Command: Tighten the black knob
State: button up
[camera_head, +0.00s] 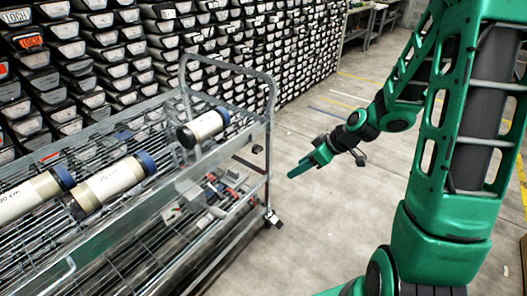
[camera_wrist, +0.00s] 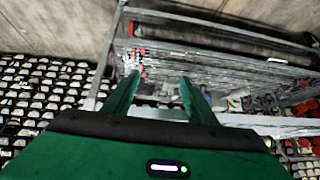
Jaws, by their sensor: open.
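My gripper (camera_head: 297,171) is open and empty, in the air to the right of the metal cart. Its two green fingers stand apart in the wrist view (camera_wrist: 160,80), with part of the cart in sight beyond them. A small dark piece (camera_head: 257,149) sits at the right side of the cart, to the left of my gripper and apart from it. It is too small to tell whether it is the black knob. No black knob can be made out for sure in the wrist view.
The wire cart (camera_head: 272,130) holds cream core tubes with dark or blue ends, one of them (camera_head: 203,127) near its right end. Small parts (camera_head: 215,195) lie on its lower shelf. A wall of labelled trays (camera_head: 130,60) stands behind. The floor (camera_head: 310,215) around my gripper is clear.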

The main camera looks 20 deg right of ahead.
jog(key=w+a+f+n+t+y, duration=0.1)
jog(key=w+a+f+t+y, duration=0.15)
jog(key=w, duration=0.45)
jog(key=t, duration=0.4)
send_near(261, 149)
jog(key=x, duration=0.9)
jog(key=shift+s+a, duration=0.15)
jog(key=c, duration=1.1)
jog(key=shift+d, duration=0.3)
jog(key=shift+a, duration=0.1)
